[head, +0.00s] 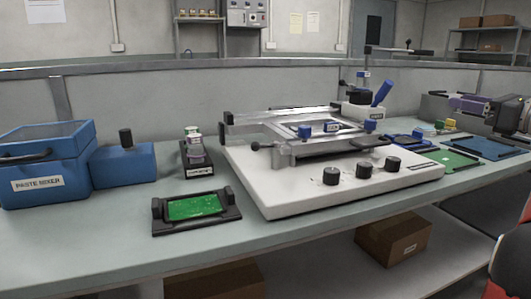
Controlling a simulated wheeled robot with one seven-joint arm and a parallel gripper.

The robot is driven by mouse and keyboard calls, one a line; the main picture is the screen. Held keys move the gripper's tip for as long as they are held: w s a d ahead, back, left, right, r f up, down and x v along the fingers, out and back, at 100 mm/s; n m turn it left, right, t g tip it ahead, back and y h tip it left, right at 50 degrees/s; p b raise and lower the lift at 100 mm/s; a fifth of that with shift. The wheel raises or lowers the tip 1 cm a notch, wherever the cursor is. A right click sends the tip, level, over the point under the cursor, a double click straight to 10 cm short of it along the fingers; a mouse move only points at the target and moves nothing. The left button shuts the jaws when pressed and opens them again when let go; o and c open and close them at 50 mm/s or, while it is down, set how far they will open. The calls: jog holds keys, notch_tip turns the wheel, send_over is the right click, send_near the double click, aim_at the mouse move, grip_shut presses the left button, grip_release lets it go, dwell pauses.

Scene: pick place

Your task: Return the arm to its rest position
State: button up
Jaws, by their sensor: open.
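My gripper does not show in this head view, so its position and what surrounds it cannot be seen. A red and black part is cut off at the lower right edge, and I cannot tell what it is. The long grey-green workbench (110,235) runs across the view. On it a white printer-like machine (300,195) with a metal frame and black knobs stands in the middle. A green circuit board (194,207) lies in a black holder (160,228) in front of it, to the left.
A blue paste mixer box (45,185) and a smaller blue container (122,165) stand at the left. A black stand (198,172) holds small jars. Green and blue mats (490,148) lie at the right, near a purple and black device (470,104). Cardboard boxes (395,237) sit below.

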jog(key=a+r+m+t+h, duration=0.4)
jog(key=r+m+t+h, duration=0.25)
jog(key=m, duration=0.55)
jog(key=s+a+f+m+g, duration=0.5)
jog(key=s+a+f+m, duration=0.3)
jog(key=f, duration=0.5)
jog(key=s+a+f+m+g+h, duration=0.1)
jog(key=s+a+f+m+g, duration=0.5)
jog(key=s+a+f+m, duration=0.3)
jog(key=s+a+f+m+g+h, duration=0.1)
jog(key=s+a+f+m+g, duration=0.5)
jog(key=f+m, duration=0.7)
jog(key=s+a+f, duration=0.2)
jog(key=s+f, duration=0.1)
jog(key=f, duration=0.2)
jog(key=shift+s+a+f, duration=0.15)
jog(key=shift+s, duration=0.05)
